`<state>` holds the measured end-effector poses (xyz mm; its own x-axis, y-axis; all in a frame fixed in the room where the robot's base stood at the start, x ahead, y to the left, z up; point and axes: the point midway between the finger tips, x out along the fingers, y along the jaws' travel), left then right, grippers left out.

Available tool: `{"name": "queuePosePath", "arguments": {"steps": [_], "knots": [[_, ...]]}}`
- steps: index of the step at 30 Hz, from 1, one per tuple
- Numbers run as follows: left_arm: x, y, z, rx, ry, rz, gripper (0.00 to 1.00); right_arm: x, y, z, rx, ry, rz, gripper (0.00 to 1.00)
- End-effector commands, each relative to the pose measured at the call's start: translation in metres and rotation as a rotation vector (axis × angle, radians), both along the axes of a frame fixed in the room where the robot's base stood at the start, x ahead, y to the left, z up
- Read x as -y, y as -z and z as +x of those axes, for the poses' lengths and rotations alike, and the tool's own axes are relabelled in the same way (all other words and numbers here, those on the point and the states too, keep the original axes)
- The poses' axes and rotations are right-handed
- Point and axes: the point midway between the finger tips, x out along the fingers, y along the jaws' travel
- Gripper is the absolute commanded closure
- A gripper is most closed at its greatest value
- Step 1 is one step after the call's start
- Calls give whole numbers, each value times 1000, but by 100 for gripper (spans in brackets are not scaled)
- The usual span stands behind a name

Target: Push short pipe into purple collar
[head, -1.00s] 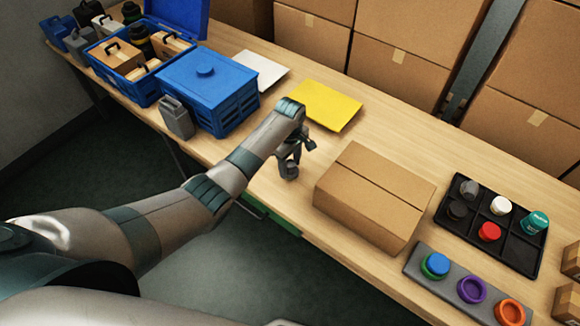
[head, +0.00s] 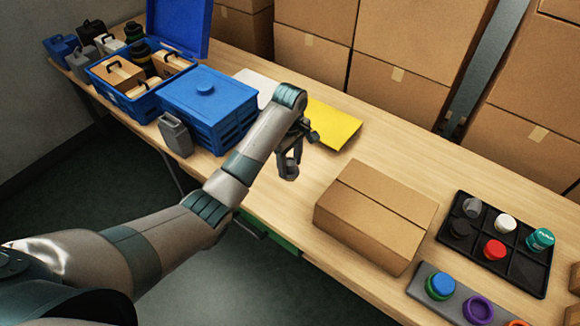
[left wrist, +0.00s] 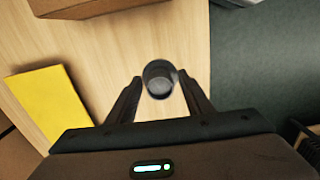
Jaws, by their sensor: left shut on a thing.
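My left gripper (head: 290,160) is shut on a short dark grey round piece, which looks like the short pipe (head: 290,172). It is held above the table's front part, left of the large carton. In the left wrist view the short pipe (left wrist: 158,80) sits between the fingertips and shows its round, hollow-looking end. The purple collar (head: 478,309) is a ring on a grey strip (head: 455,306) at the lower right, far from the gripper. A green collar with a blue top (head: 440,286) is beside it, and an orange one (head: 519,323) is cut off. My right gripper is out of view.
A closed carton (head: 375,220) stands between my gripper and the grey strip. A black tray (head: 525,270) with several caps lies behind the strip. A yellow sheet (head: 335,125) and blue crates (head: 205,105) are behind and left. Stacked cartons line the back.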

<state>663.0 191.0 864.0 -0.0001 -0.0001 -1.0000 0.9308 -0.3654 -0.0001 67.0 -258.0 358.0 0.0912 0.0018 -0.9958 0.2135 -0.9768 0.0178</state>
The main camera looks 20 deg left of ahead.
Motion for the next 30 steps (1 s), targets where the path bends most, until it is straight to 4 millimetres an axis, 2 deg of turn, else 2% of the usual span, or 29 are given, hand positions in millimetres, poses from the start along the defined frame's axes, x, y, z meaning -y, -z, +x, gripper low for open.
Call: {"name": "queuePosePath", "arguments": {"steps": [11, 17, 20, 25, 27, 30], "knots": [[0, 0, 0, 0, 0, 0, 75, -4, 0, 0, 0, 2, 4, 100], [-1, -11, 7, 2, 23, 2, 75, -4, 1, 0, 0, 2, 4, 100], [1, -27, 14, 5, 60, 2, 75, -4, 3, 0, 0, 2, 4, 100], [6, -73, 28, 8, 189, 7, 75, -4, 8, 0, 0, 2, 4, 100], [9, -94, 29, 8, 262, 9, 75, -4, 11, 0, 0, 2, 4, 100], [15, -114, 25, 5, 351, 11, 75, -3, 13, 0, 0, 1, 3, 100]]}}
